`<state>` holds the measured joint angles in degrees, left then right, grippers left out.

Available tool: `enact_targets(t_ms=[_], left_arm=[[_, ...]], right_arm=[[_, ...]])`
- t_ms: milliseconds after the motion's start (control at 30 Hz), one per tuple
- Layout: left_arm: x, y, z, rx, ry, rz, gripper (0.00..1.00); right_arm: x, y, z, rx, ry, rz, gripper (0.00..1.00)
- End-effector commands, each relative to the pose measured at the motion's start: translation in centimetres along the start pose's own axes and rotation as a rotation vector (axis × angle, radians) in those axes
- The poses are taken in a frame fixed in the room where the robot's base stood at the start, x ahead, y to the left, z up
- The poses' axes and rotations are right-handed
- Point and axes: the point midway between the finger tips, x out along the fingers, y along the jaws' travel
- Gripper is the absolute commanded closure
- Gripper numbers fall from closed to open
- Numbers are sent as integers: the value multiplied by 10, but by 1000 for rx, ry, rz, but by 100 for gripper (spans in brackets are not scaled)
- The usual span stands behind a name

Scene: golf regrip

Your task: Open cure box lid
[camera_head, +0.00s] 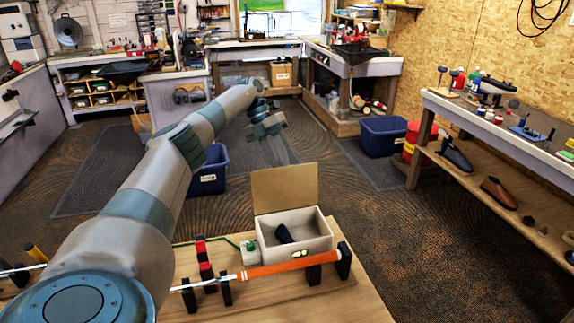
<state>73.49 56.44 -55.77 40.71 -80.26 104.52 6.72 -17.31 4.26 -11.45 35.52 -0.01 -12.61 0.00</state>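The cure box (322,240) is a pale open-topped box on the wooden bench in front of me. Its tan lid (285,188) stands upright along the back edge, so the box is open. A dark object (283,233) lies inside. My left arm reaches across from the lower left. Its gripper (281,158) is in the air beyond and above the lid, apart from it. Its fingers are blurred against the floor, so I cannot tell how far apart they are. My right gripper is not in view.
A golf club with an orange grip (275,268) lies across black supports (343,262) in front of the box. A small device with a green button (250,248) sits left of the box. Bare bench (330,300) shows at front right. A blue bin (210,177) stands on the floor behind.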

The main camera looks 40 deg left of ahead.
Motion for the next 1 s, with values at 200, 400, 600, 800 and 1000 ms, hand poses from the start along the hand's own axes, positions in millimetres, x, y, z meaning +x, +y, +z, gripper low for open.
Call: enact_targets(t_ms=[200, 400, 600, 800, 1000], left_arm=[[6, 17, -4, -28, 49, -12, 100], [6, 20, -5, -33, 62, -23, 100], [6, 21, -5, -34, 65, -26, 100], [5, 21, -5, -35, 63, -25, 100], [5, 20, -4, -33, 62, -27, 60]], right_arm=[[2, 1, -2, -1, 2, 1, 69], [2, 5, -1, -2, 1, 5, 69], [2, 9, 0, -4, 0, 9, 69], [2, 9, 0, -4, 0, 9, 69], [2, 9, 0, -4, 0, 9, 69]])
